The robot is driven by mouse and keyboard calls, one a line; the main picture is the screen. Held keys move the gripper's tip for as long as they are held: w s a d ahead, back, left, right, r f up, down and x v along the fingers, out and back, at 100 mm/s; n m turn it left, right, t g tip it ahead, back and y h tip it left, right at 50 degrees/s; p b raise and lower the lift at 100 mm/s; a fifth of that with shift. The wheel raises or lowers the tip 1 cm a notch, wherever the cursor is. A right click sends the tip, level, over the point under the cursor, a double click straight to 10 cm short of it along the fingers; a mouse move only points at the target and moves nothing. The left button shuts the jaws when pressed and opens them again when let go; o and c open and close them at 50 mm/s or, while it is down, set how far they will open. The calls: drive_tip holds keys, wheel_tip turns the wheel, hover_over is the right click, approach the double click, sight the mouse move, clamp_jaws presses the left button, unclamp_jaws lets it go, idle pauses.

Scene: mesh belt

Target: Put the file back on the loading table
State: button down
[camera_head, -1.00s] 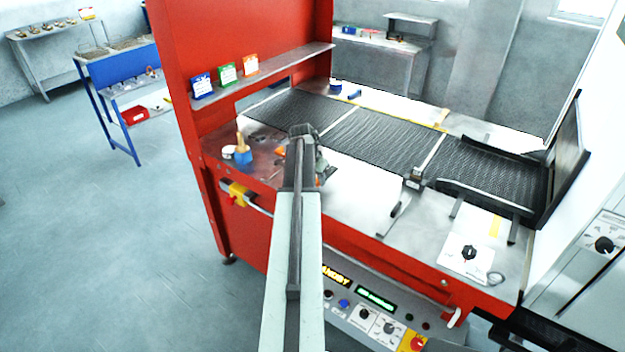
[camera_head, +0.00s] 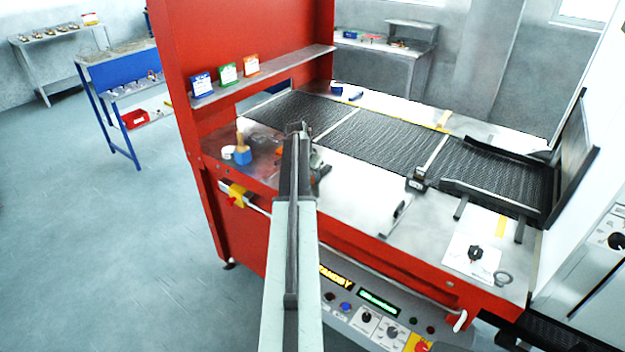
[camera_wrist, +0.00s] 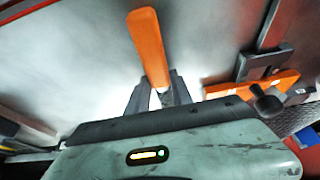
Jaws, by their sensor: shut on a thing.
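The file shows in the wrist view as an orange handle (camera_wrist: 150,48) standing out between my jaws. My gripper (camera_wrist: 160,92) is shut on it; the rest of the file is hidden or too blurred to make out. Bare, pale metal lies behind the handle in that view. In the head view my gripper (camera_head: 300,130) is over the left part of the red machine's steel top (camera_head: 350,190), mostly hidden by my own arm. I cannot tell which surface is the loading table, nor whether the file touches the metal.
A blue block with a brush (camera_head: 243,153) and a white roll (camera_head: 228,152) stand left of my gripper. A shelf (camera_head: 270,72) with several small boxes hangs above. The dark mesh belt (camera_head: 385,135) runs behind. An orange bar with a black knob (camera_wrist: 250,88) is at right.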

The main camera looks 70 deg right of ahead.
drive_tip(key=shift+f, duration=0.15)
drive_tip(key=c, duration=1.1)
unclamp_jaws()
drive_tip(key=shift+a+r+p, duration=0.1)
drive_tip(key=shift+r+p, duration=0.2)
drive_tip(key=shift+r, duration=0.2)
drive_tip(key=p+v, duration=1)
drive_tip(key=v, duration=0.1)
drive_tip(key=shift+w+a+r+p, duration=0.1)
drive_tip(key=shift+r+p, duration=0.05)
drive_tip(key=shift+p, duration=0.15)
